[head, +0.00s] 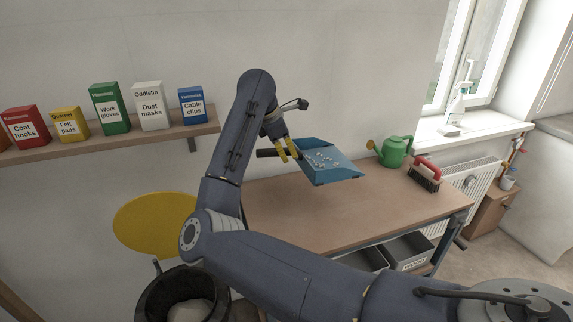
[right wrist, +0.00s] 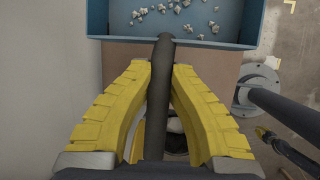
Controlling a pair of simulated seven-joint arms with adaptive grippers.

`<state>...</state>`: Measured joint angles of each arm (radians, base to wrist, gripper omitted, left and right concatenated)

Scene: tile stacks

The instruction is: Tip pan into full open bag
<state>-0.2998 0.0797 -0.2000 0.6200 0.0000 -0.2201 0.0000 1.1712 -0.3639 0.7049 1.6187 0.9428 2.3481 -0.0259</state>
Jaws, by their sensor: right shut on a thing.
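The blue pan (head: 335,177) carries several small pale crumbs and is held over the left part of the workbench. It also shows at the top of the right wrist view (right wrist: 200,38). My right gripper (head: 285,150) has its yellow fingers (right wrist: 165,75) shut around the pan's dark handle (right wrist: 157,90). A black round bin or bag (head: 155,303) stands open at the lower left, with something pale inside (head: 188,311). I cannot tell whether its black rim is a bag, and my arm hides part of it.
A yellow round lid (head: 150,222) stands behind the black bin. The workbench (head: 400,205) holds a green watering can (head: 393,151) and a red-handled brush (head: 424,174). A shelf (head: 110,142) with several boxes is at the left. Grey bins (head: 408,252) sit under the bench.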

